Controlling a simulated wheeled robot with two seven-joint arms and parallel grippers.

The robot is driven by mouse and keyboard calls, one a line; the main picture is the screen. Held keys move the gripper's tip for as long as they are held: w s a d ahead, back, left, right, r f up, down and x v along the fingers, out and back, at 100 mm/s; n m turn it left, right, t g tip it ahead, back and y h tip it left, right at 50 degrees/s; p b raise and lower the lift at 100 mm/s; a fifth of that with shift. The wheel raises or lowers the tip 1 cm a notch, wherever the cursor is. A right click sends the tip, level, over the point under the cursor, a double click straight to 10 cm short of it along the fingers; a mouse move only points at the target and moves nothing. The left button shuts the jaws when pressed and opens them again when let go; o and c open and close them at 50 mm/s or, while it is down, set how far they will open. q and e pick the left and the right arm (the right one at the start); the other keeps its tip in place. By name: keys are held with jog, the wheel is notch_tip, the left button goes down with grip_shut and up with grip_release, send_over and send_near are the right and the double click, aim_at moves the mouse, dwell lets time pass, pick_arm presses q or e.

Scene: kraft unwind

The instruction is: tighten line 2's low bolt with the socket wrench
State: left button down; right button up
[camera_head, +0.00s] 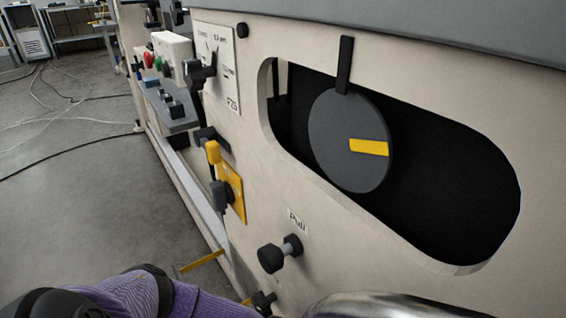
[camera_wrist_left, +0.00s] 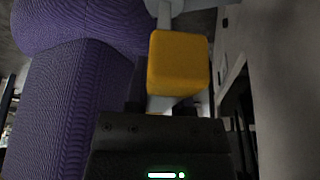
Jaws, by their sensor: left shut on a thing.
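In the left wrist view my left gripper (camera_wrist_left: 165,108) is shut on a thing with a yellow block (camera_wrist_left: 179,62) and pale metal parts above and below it. I take this to be the socket wrench, but its socket end does not show. In the head view my purple-sleeved left arm lies along the bottom left edge, and its gripper is hidden or out of frame. I cannot make out line 2's low bolt in either view. My right gripper is in neither view.
The cream machine panel (camera_head: 255,160) fills the right side, with a dark oval opening and a grey disc (camera_head: 350,140). A black knob labelled Pull (camera_head: 272,258) and a yellow plate (camera_head: 232,188) with a yellow-tipped lever (camera_head: 213,152) stick out. Grey floor (camera_head: 80,200) lies open at left.

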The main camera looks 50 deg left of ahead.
pick_arm(q)
jog(key=shift+w+r+p, duration=0.1)
jog(key=shift+r+p, duration=1.75)
jog(key=shift+r, duration=0.6)
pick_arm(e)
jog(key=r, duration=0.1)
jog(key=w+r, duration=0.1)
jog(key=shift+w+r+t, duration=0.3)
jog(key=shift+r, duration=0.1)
